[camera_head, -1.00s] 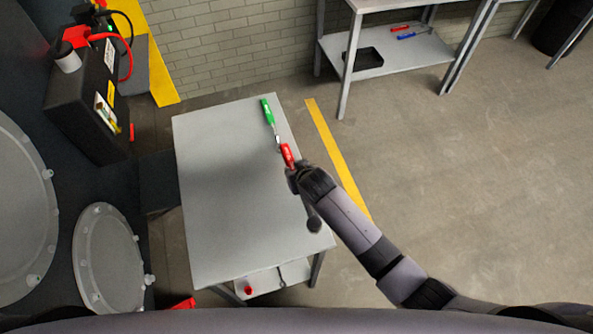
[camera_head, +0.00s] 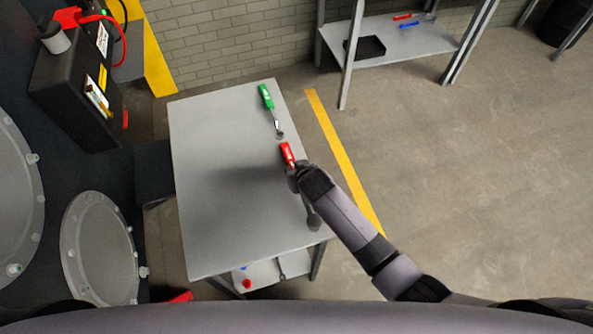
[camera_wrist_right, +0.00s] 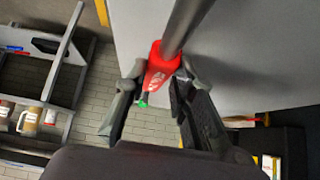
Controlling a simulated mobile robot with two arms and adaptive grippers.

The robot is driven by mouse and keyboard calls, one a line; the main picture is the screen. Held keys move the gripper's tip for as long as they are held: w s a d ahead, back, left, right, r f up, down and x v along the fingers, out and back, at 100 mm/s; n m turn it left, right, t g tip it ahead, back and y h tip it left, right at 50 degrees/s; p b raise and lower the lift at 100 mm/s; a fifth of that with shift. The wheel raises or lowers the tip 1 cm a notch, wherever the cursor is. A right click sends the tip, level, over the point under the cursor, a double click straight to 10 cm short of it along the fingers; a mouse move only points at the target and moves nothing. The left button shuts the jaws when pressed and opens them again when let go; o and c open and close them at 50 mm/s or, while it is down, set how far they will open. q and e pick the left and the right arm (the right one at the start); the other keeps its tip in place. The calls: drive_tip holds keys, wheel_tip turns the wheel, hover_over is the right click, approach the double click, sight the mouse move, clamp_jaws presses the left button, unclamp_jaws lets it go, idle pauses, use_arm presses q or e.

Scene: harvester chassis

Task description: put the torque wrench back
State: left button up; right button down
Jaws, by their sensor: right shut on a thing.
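The torque wrench, with a red handle (camera_head: 288,153) and a dark grey shaft, is in my right gripper (camera_head: 292,169). The handle (camera_wrist_right: 165,63) also shows between the fingers in the right wrist view, with the shaft running up out of the picture. In the head view its dark round head (camera_head: 313,222) shows beside my forearm, over the table's right edge. The wrench appears to be above the grey table (camera_head: 215,220); the exact height is unclear. My left gripper is not in view.
A green-handled tool (camera_head: 266,97) lies at the table's back right, its shaft end near the red handle in the picture. The rest of the tabletop is clear. A shelf unit (camera_head: 425,53) with a black tray (camera_head: 370,47) stands behind. A black box (camera_head: 75,95) is at left.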

drive_tip(key=shift+r, duration=0.1)
drive_tip(key=c, duration=1.3)
unclamp_jaws()
drive_tip(key=shift+c, duration=0.2)
drive_tip(key=shift+o, duration=0.3)
drive_tip(key=v, duration=1.2)
